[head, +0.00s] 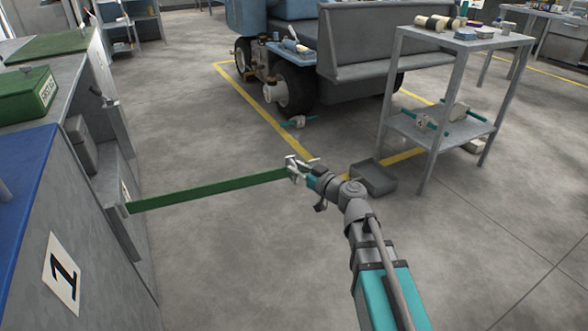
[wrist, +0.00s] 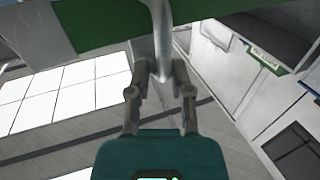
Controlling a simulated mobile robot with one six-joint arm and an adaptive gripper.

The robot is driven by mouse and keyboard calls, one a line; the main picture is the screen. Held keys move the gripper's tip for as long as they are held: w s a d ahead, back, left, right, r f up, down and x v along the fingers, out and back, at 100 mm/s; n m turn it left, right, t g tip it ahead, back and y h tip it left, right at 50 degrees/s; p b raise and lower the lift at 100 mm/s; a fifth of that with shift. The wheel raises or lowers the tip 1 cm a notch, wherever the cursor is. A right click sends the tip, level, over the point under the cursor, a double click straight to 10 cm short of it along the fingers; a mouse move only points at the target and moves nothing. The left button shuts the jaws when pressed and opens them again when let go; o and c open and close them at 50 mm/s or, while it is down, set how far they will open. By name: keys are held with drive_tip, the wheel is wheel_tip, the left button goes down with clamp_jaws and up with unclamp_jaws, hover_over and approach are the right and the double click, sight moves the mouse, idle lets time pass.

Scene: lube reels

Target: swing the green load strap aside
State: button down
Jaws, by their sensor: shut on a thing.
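The green load strap (head: 210,190) stretches out taut from the side of the grey cabinet at the left to my gripper (head: 295,170). It hangs nearly level above the floor. In the wrist view the green strap (wrist: 105,31) crosses the top of the picture. A pale grey bar (wrist: 160,28) at its free end runs down between the two fingers. My gripper in the wrist view (wrist: 161,70) is shut on this bar. The exact contact of the fingertips is small and partly hidden.
A green box (head: 27,95) sits on the left bench. A metal shelf cart (head: 458,45) stands at the right, with a dark tray (head: 373,180) on the floor beside it. A vehicle wheel (head: 293,88) is behind. The floor below the strap is clear.

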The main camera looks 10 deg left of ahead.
drive_tip(key=shift+s+a, duration=0.15)
drive_tip(key=shift+a, duration=0.1)
drive_tip(key=c, duration=0.7)
unclamp_jaws()
drive_tip(key=shift+s+a, duration=0.1)
drive_tip(key=shift+a, duration=0.05)
drive_tip(key=shift+d, duration=0.25)
drive_tip(key=v, duration=0.7)
drive_tip(key=shift+s, duration=0.15)
